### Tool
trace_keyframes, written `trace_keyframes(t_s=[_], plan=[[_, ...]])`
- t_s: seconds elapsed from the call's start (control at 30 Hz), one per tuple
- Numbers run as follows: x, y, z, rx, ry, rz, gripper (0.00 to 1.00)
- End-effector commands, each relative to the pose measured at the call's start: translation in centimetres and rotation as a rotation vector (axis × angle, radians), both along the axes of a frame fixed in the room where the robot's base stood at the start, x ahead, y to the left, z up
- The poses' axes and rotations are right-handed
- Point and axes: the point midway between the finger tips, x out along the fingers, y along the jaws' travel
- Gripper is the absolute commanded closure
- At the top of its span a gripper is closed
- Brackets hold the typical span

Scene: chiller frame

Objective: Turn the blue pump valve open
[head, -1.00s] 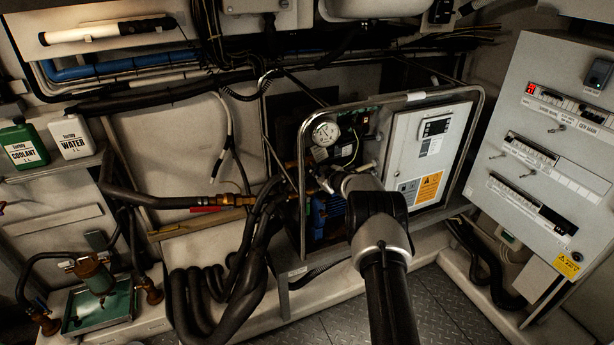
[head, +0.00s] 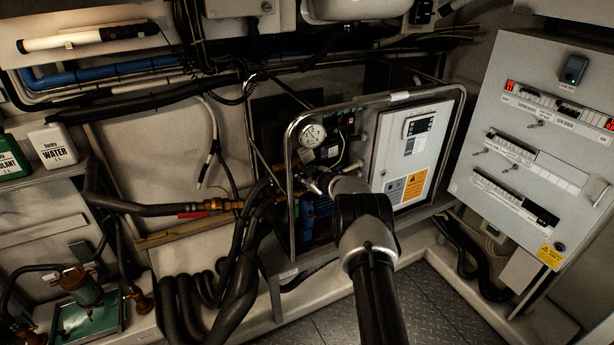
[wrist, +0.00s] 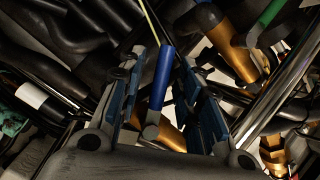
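The blue valve handle (wrist: 161,80) shows in the wrist view as a slim blue lever. It lies between the two fingers of my gripper (wrist: 163,58), with a gap visible on each side. My gripper is open around it. A brass pipe body (wrist: 172,136) shows behind the lever's lower end. In the head view my gripper (head: 314,183) is at the left side of the chiller frame, below the round gauge. The blue handle cannot be made out there. A blue pump body (head: 316,212) shows below my gripper.
A metal tube frame (head: 291,165) surrounds the chiller, with a gauge (head: 312,134) and control box (head: 405,150) close by. A red-handled valve (head: 194,215) sits on the pipe at left. A green handle (wrist: 271,14) and black hoses (wrist: 75,40) crowd the wrist view.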

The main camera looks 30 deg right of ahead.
Motion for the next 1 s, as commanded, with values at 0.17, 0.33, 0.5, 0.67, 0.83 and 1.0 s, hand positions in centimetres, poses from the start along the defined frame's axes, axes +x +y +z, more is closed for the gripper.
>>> trace_keyframes(t_s=[0.17, 0.33, 0.5, 0.67, 0.83, 1.0], plan=[[0.0, 0.0, 0.0, 0.0, 0.0, 0.0, 0.68], [-0.6, 0.0, 0.4, 0.001, 0.0, 0.0, 0.68], [-2.2, 0.1, 1.2, 0.002, 0.001, -0.001, 0.68], [-4.5, 0.1, 2.2, 0.001, 0.001, -0.003, 0.68], [-7.2, 0.2, 3.5, 0.001, 0.0, -0.002, 0.68], [-9.5, 0.3, 4.5, -0.001, 0.0, -0.001, 0.68]])
